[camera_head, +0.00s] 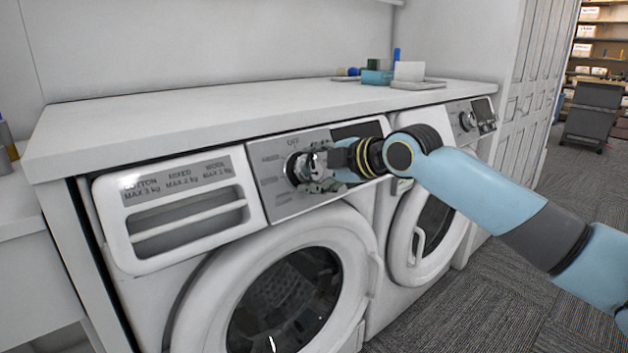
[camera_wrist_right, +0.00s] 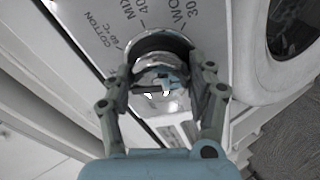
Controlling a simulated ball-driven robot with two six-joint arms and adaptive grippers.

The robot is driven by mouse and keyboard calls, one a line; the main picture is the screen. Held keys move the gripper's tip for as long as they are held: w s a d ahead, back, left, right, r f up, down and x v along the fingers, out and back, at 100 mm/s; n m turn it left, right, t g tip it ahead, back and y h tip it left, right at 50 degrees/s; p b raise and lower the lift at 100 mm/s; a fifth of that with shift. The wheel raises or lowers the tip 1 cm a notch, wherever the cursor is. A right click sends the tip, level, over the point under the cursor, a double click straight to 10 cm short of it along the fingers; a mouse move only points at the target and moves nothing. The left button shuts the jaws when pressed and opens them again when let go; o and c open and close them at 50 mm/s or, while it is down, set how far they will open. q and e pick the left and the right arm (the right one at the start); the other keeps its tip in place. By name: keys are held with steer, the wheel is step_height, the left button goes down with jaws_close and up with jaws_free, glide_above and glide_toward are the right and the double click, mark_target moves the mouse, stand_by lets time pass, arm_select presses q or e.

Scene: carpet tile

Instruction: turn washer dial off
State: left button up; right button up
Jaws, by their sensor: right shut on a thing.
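The washer's dial (camera_head: 293,168) is a dark-rimmed, shiny round knob on the grey control panel (camera_head: 262,172) of the left machine. The word OFF is printed above it. My right gripper (camera_head: 318,170) is at the dial, its fingers on either side of the knob and shut on it. In the right wrist view the chrome dial (camera_wrist_right: 160,62) sits between the two fingers of the gripper (camera_wrist_right: 162,80), with COTTON, MIX and number marks around its far side. The gripper hides part of the dial, and I cannot tell its pointer's setting. My left gripper is not in view.
The detergent drawer front (camera_head: 185,222) is left of the panel, and the round washer door (camera_head: 285,300) is below. A second machine with its own dial (camera_head: 467,121) stands to the right. A white countertop (camera_head: 220,112) overhangs both, with small items at its back.

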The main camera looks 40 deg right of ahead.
steer(key=shift+f+n+b, duration=0.15)
steer(key=shift+n+b, duration=0.35)
steer(key=shift+n, duration=0.3)
steer(key=o, duration=1.2)
steer(key=shift+v, duration=3.85)
steer(key=shift+w, duration=0.1)
